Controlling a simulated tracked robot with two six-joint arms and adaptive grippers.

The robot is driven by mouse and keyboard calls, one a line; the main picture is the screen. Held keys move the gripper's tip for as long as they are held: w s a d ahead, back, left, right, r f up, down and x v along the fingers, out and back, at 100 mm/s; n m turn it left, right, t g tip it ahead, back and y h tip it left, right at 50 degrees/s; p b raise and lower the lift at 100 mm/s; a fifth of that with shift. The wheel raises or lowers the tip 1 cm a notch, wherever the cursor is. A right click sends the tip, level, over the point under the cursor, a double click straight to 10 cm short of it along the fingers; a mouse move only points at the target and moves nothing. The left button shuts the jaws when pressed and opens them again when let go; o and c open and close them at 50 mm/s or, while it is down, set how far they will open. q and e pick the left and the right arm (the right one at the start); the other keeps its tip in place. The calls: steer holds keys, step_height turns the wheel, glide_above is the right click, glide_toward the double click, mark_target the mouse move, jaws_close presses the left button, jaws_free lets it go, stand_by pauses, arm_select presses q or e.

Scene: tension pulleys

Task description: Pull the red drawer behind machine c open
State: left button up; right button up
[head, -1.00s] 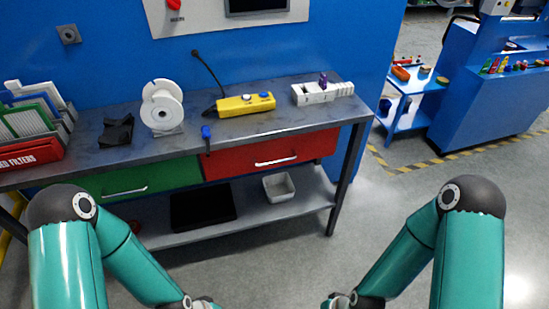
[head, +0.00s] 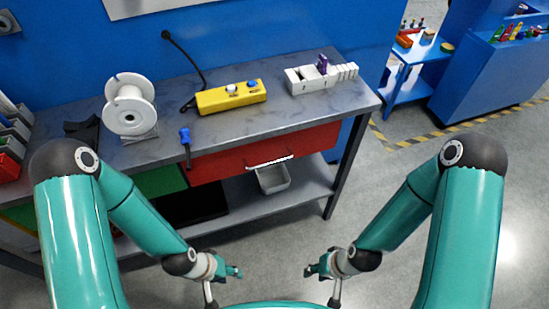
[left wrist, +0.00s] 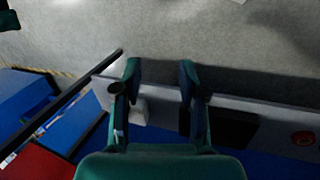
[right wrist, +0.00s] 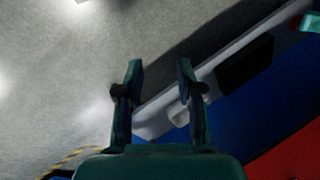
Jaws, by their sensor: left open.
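The red drawer (head: 240,160) is under the right part of the grey workbench top in the head view. Its pale bar handle (head: 270,162) runs across the front, and the drawer looks shut. A green drawer (head: 160,182) is to its left, partly hidden by my left arm. My left gripper (head: 238,271) is open and empty, below and in front of the drawer. My right gripper (head: 308,270) is open and empty, to the right of the left one. Both are apart from the handle. The fingers also stand apart in the left wrist view (left wrist: 160,75) and right wrist view (right wrist: 157,75).
The workbench (head: 225,135) carries a white spool (head: 131,105), a blue-handled tool (head: 185,140) by the front edge, a yellow control box (head: 232,96) and a white block device (head: 318,76). A grey bin (head: 272,178) sits on the lower shelf. Floor at right is clear.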

arm_select(q)
steer(key=shift+o, duration=1.2)
steer(key=shift+f+b, duration=0.25)
steer(key=shift+b, duration=0.05)
arm_select(e)
steer(key=m+t+y+b, duration=0.6)
steer(key=m+t+b, duration=0.4)
steer(key=b, duration=1.1)
glide_toward(273, 161)
arm_select(q)
step_height(273, 161, down, 24)
steer(key=b, duration=0.2)
steer(key=shift+r+b, duration=0.15)
steer(key=shift+b, duration=0.2)
arm_select(e)
steer(key=shift+n+t, duration=0.6)
steer(key=shift+t, duration=0.1)
steer(key=x, duration=0.3)
steer(key=f+x, duration=0.1)
steer(key=x, duration=0.6)
steer(key=shift+s+a+f, duration=0.2)
steer(key=shift+s+f, duration=0.1)
arm_select(q)
steer(key=shift+s, duration=0.1)
arm_select(e)
jaws_close()
